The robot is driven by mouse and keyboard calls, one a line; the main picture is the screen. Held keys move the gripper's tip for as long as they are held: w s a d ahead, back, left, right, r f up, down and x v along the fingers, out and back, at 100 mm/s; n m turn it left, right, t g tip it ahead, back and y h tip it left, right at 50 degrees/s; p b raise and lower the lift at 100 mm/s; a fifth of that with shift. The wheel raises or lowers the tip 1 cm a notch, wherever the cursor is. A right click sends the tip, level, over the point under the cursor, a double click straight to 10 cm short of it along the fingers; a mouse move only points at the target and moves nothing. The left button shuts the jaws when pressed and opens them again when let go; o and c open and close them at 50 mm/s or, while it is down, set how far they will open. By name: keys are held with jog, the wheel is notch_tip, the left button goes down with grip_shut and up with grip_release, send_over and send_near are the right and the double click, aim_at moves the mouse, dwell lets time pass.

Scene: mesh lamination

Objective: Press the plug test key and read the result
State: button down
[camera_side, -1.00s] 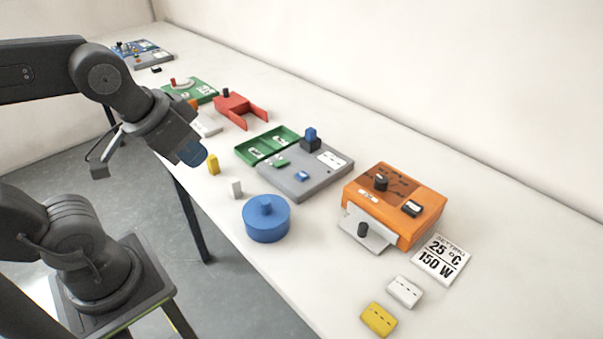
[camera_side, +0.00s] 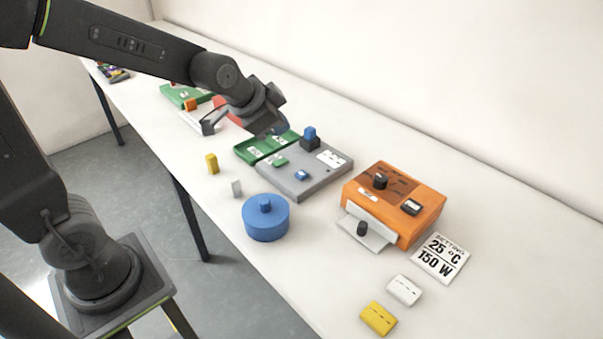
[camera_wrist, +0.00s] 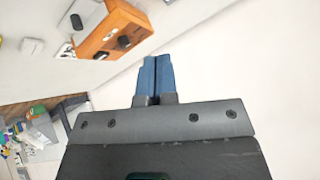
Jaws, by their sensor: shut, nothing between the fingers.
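A grey board (camera_side: 313,184) with an open green tray (camera_side: 250,149) on its left side lies mid-table. On it are a small blue piece (camera_side: 302,175), a small green piece (camera_side: 280,161), a white label (camera_side: 331,158) and a blue block on a black base (camera_side: 310,133). I cannot tell which part is the plug test key, and no result is readable. My gripper (camera_side: 281,128) is in the air, over or behind the green tray in the side view, its tips partly hidden by the wrist. In the wrist view its blue fingers (camera_wrist: 156,62) are together and empty.
An orange machine (camera_side: 420,218) with a black knob stands right of the board, beside a 25 °C, 150 W card (camera_side: 440,258). A blue round lidded pot (camera_side: 265,220), a yellow block (camera_side: 212,163) and a grey block (camera_side: 236,188) stand near the front edge. White and yellow packs lie front right.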

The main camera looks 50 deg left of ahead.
aim_at(303, 175)
jog(key=w+a+f+m+t, duration=0.1)
jog(key=w+a+f+m, duration=0.1)
jog(key=w+f, duration=0.4)
jog(key=w, duration=0.3)
jog(key=shift+a+f+m+y, duration=0.35)
jog(key=shift+m+y, duration=0.05)
jog(key=shift+f, duration=4.4)
jog(key=shift+f, duration=0.1)
jog(key=shift+f, duration=0.3)
jog(key=shift+f, duration=0.5)
jog(key=shift+r, duration=0.9)
jog(key=shift+r, duration=0.1)
